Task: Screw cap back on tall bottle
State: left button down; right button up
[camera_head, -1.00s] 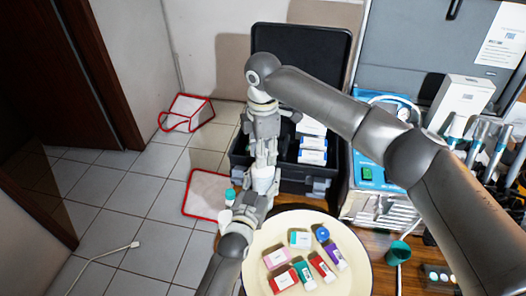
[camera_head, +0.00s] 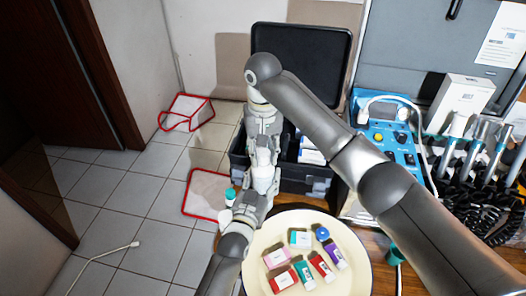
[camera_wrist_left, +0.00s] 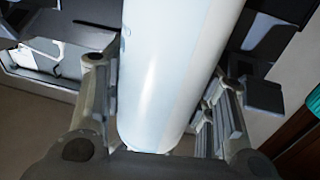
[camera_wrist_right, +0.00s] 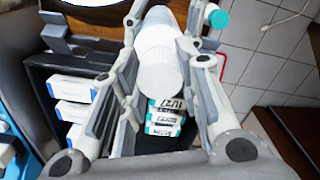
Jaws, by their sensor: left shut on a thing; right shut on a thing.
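The tall white bottle (camera_head: 263,178) is in my left gripper (camera_head: 258,190), which is shut on it. The bottle fills the middle of the left wrist view (camera_wrist_left: 170,80), between the two fingers. My right gripper (camera_head: 264,158) is directly above the bottle, shut on the white ribbed cap (camera_wrist_right: 160,66). In the right wrist view the cap sits in line with the bottle (camera_wrist_right: 160,18) and seems to meet its top. I cannot tell how far the cap is threaded. The fingers hide the joint in the head view.
A round cream tray (camera_head: 345,280) with small boxes is right of my left arm. A teal-capped bottle (camera_head: 230,196) stands close left of my left gripper. An open black case (camera_head: 305,182) lies behind the grippers. A blue dental unit (camera_head: 390,140) is at right.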

jog(key=m, duration=0.5)
jog(key=shift+a+m, duration=0.1)
jog(key=shift+m, duration=0.2)
jog(key=m, duration=0.7)
jog(key=shift+m, duration=0.4)
jog(key=m, duration=0.3)
jog(key=shift+m, duration=0.4)
jog(key=o, duration=0.6)
jog(key=shift+r, duration=2.2)
